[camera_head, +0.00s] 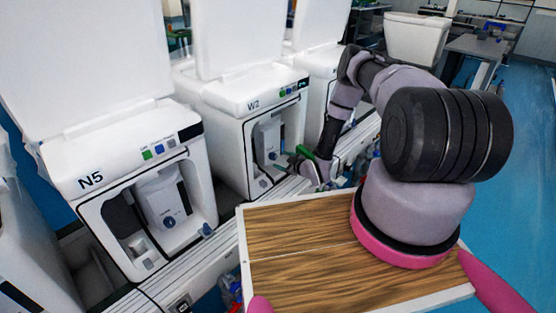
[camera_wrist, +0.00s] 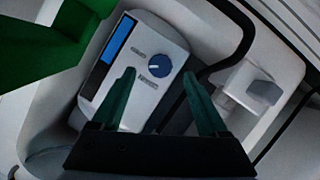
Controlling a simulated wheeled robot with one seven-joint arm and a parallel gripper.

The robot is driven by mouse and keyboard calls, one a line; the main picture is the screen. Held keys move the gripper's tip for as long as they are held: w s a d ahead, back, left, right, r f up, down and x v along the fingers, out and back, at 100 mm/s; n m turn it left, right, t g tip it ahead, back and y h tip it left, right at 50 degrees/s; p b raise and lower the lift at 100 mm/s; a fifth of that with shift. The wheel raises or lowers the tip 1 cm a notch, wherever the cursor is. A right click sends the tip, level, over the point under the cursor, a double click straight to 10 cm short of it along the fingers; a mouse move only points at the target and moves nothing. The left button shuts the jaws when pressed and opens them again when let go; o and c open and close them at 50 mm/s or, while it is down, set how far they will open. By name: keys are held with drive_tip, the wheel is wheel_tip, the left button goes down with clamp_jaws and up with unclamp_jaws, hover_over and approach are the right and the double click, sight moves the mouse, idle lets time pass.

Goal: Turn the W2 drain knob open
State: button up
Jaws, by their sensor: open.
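The W2 unit (camera_head: 252,104) is a white cabinet with an open front bay in the middle of the head view. Inside is a white panel with a blue screen and a round blue knob (camera_wrist: 159,69); in the head view it is small (camera_head: 272,155). A grey block-shaped fitting (camera_wrist: 264,92) sits right of the panel in the wrist view. No label shows which one is the drain knob. My gripper (camera_wrist: 158,76) is open and empty, its dark green fingertips on either side of the blue knob in the picture. Whether they touch it cannot be told.
The N5 unit (camera_head: 128,180) stands at the left with its own bay and knob. A wooden-topped board (camera_head: 300,255) lies in front near my base. Blue floor (camera_head: 525,190) is clear at the right.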

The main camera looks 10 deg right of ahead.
sight(275, 158)
drive_tip(key=shift+x, duration=1.8)
clamp_jaws()
drive_tip(key=shift+d, duration=0.1)
drive_tip(key=m+g+y, duration=0.1)
drive_tip(key=m, duration=0.1)
drive_tip(key=shift+w+d+m, duration=0.1)
drive_tip(key=shift+d+m, duration=0.05)
drive_tip(key=shift+m, duration=0.25)
drive_tip(key=shift+m+g+y, duration=0.6)
drive_tip(key=shift+m+y, duration=0.3)
drive_tip(key=shift+m, duration=0.2)
